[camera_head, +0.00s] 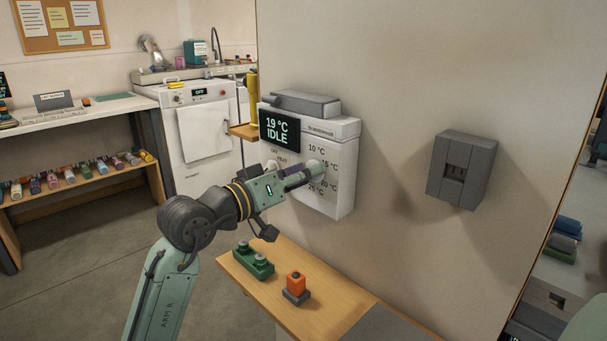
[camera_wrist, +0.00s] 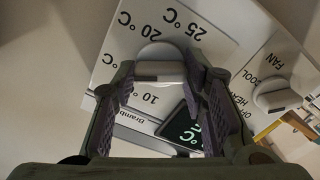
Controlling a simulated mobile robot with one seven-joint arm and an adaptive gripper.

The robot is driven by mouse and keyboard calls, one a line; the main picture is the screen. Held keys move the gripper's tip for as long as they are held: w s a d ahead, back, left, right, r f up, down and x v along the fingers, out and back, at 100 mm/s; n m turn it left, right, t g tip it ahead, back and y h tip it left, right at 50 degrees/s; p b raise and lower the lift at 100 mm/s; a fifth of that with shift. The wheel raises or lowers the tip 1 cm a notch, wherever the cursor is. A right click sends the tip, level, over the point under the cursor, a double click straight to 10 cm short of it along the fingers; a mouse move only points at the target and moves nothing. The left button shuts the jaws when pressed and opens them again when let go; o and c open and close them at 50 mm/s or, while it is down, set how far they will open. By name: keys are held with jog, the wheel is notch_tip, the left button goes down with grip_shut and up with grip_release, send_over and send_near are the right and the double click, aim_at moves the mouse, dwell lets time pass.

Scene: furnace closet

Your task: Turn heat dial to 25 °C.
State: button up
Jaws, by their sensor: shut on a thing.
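The white thermostat box (camera_head: 338,203) is mounted on the wall, with a dark screen (camera_head: 280,131) reading 19 °C IDLE. Its heat dial (camera_wrist: 160,55) is a pale round knob ringed by labels including 10, 20 and 25 °C. In the head view my gripper (camera_head: 306,175) reaches the dial from the left and covers most of it. In the wrist view, which shows the labels upside down, my gripper (camera_wrist: 160,82) has a finger on each side of the knob and is shut on it. I cannot tell exactly which mark the dial points to.
A second knob (camera_wrist: 275,97), labelled with FAN, COOL, HEAT and OFF, sits beside the dial. A grey wall box (camera_head: 462,169) is to the right. Below, a wooden shelf (camera_head: 335,315) holds a green block (camera_head: 253,262) and an orange-topped item (camera_head: 296,286).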

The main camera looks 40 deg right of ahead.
jog(key=shift+f, duration=0.1)
jog(key=m+b, duration=0.7)
jog(key=m, duration=0.5)
jog(key=m+b, duration=0.7)
jog(key=m, duration=0.4)
jog(key=shift+s+m, duration=0.2)
jog(key=shift+m, duration=0.2)
dwell(0.4)
jog(key=o, duration=1.1)
